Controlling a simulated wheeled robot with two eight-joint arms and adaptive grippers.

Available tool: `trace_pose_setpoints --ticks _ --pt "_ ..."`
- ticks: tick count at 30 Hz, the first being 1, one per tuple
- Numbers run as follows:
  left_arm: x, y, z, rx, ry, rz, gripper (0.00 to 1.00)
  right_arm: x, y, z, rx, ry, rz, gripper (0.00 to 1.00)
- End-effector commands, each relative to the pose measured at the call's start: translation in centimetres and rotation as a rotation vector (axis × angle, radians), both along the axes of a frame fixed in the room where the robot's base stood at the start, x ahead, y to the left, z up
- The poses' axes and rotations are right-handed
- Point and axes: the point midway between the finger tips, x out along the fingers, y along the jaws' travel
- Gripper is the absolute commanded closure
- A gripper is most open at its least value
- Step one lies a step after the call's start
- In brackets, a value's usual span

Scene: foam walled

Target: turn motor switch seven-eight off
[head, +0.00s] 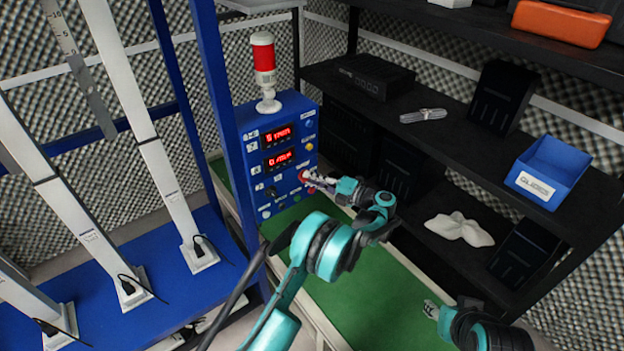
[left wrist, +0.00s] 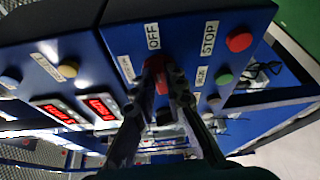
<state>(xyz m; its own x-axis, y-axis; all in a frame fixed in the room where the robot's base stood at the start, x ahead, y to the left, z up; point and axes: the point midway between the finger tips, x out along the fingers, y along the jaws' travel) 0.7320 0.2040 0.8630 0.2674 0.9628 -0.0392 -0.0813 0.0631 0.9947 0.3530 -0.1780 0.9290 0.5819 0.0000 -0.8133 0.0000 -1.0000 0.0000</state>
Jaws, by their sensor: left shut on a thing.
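The blue control panel (head: 250,135) stands at the back with two red displays, knobs and buttons on its front. My left gripper (head: 312,179) is at the panel's lower right part. In the left wrist view the left gripper (left wrist: 168,80) has its fingers closed around a red knob (left wrist: 160,78) just below an OFF label (left wrist: 153,36). The fingers cover part of the knob, so its exact turn is hard to tell. The label naming the switch is too small to read. My right gripper (head: 432,310) is at the lower right, away from the panel; its jaw opening is unclear.
A red STOP button (left wrist: 239,42) and a green button (left wrist: 224,79) sit close to the left gripper. A red and white signal lamp (head: 263,70) tops the panel. Black shelves (head: 450,125) with a blue bin (head: 550,172) stand right. The green bench top (head: 370,300) is clear.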

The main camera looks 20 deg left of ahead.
Motion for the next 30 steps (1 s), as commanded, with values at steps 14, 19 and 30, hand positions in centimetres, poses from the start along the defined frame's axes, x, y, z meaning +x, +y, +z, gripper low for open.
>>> trace_pose_setpoints --ticks 14,19,30 --pt "0.08 -0.05 -0.12 0.073 0.093 -0.003 1.00 0.00 0.00 0.00 0.000 0.000 0.000 0.60" --pt "0.08 -0.05 -0.11 0.074 0.095 -0.003 1.00 0.00 0.00 0.00 0.000 0.000 0.000 0.60" --pt "0.06 -0.03 -0.11 0.073 0.094 -0.002 0.67 0.00 0.00 0.00 0.000 0.000 0.000 0.60"
